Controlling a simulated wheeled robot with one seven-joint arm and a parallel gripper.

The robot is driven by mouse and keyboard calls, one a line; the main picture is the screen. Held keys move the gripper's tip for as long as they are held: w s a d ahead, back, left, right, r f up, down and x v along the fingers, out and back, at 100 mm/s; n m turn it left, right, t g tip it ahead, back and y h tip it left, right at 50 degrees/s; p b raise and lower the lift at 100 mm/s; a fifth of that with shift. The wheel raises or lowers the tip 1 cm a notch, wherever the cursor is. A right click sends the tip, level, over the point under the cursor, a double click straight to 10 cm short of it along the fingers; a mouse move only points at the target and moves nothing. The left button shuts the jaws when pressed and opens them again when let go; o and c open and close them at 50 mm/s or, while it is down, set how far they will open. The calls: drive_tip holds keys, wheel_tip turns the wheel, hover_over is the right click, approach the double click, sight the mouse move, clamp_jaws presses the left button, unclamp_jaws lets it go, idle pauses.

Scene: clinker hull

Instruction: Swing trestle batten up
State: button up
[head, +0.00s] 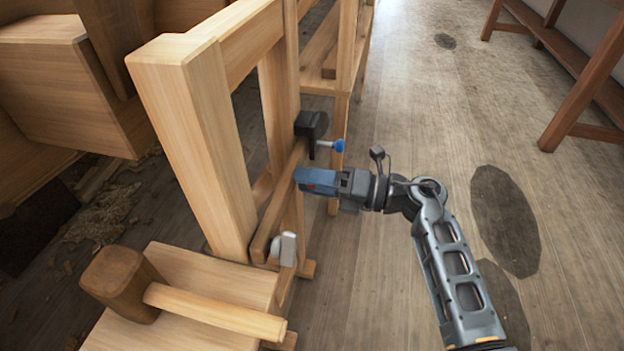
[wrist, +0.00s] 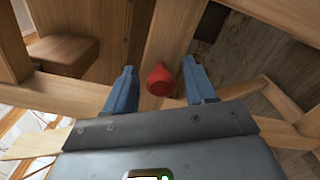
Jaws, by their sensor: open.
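The trestle (head: 205,140) is a pale wooden frame standing in the middle of the head view. A wooden batten (head: 276,203) runs along its near side, from a grey metal fitting (head: 287,247) at the low end towards a black bracket (head: 311,124) with a blue knob (head: 338,145). My gripper (head: 300,178) is at the batten's side, below the bracket. In the wrist view a red knob (wrist: 160,80) stands on a wooden member, between the open fingers of my gripper (wrist: 160,88). Gaps show on both sides of it. Whether it sits on the batten is unclear.
A wooden mallet (head: 125,283) lies on a wooden block (head: 190,270) at the lower left. The planked hull (head: 60,75) is at the upper left. A brown bench (head: 575,75) stands at the upper right. The floor (head: 420,120) right of the trestle is clear.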

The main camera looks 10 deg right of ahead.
drive_tip(key=p+v, duration=0.1)
drive_tip(key=v, duration=0.7)
idle(0.4)
drive_tip(key=s+a+r+m+t+h, duration=0.1)
drive_tip(key=s+a+m+t+h, duration=0.1)
drive_tip(key=s+m+t, duration=1.1)
drive_tip(key=s+d+r+m+g+h, duration=0.1)
drive_tip(key=s+d+r+m+h, duration=0.1)
drive_tip(key=s+d+m+h, duration=0.45)
drive_tip(key=s+d+r+m+g+h, duration=0.15)
drive_tip(key=s+m+h, duration=0.25)
drive_tip(key=s+m, duration=0.65)
drive_tip(key=s+d+r+m+g+h, duration=0.1)
drive_tip(key=s+d+m+g+h, duration=0.15)
drive_tip(key=s+m+h, duration=0.6)
drive_tip(key=s+r+y+p, duration=0.1)
drive_tip(key=r+y+p, duration=0.1)
drive_tip(key=r+p, duration=0.9)
drive_tip(key=s+r+n+y+p, duration=0.1)
drive_tip(key=s+r+y+p, duration=0.1)
drive_tip(key=r+p, duration=0.9)
drive_tip(key=shift+s+d+r+t+p, duration=0.2)
drive_tip(key=shift+r+t+p, duration=0.1)
